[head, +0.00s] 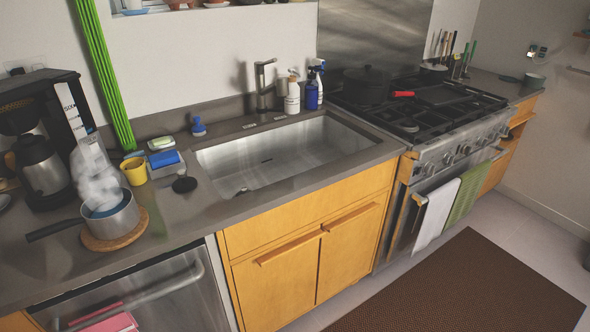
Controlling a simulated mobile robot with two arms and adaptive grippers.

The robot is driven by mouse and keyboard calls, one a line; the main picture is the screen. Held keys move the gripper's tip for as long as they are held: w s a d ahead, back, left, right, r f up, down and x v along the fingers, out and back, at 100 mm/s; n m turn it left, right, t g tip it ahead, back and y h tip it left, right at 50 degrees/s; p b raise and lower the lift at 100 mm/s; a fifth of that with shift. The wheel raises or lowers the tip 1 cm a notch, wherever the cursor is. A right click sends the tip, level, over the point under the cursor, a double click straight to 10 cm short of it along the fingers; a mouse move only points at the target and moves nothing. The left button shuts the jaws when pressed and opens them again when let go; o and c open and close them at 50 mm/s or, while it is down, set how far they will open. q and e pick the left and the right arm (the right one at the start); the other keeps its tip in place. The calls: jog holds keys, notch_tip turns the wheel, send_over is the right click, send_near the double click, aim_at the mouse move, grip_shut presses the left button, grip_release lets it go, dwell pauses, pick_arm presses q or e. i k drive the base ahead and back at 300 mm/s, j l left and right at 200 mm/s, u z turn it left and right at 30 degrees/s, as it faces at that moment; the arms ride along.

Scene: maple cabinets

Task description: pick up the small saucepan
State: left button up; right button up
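A small saucepan (117,222) of grey metal stands upright on a round wooden trivet (106,243) on the counter at the left. Its dark handle (54,230) points left. Something blue and some pale, translucent shapes show in and above its opening; I cannot tell what they are. Neither of my grippers is in the head view, and nothing is holding the pan.
A coffee maker (42,105) with a steel carafe (43,170) stands behind the pan. A yellow cup (134,171) and a blue sponge (164,159) are to its right, then the sink (275,155). A stove (425,115) is farther right. The floor in front holds a brown mat (465,290).

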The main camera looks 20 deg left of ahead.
aim_at(116, 223)
jog(key=u, duration=1.7)
